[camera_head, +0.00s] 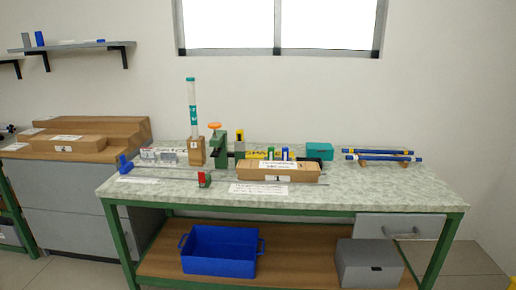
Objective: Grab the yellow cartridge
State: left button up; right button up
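Neither of my grippers is in view. Several small things with yellow on them stand in the middle of the workbench, and I cannot tell for certain which is the yellow cartridge. One upright piece with a yellow top (240,136) and a darker lower part stands just right of a green clamp-like device (218,150). A low yellow piece with dark marks (256,155) lies to its right, behind a brown block (264,171).
A blue crate (219,264) and grey box (368,265) sit below. The bench's right front is clear.

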aim_at(240, 132)
jog(key=i+j+z, duration=0.4)
jog(key=i, duration=0.3)
jog(key=i+j+z, duration=0.4)
jog(key=i+j, duration=0.25)
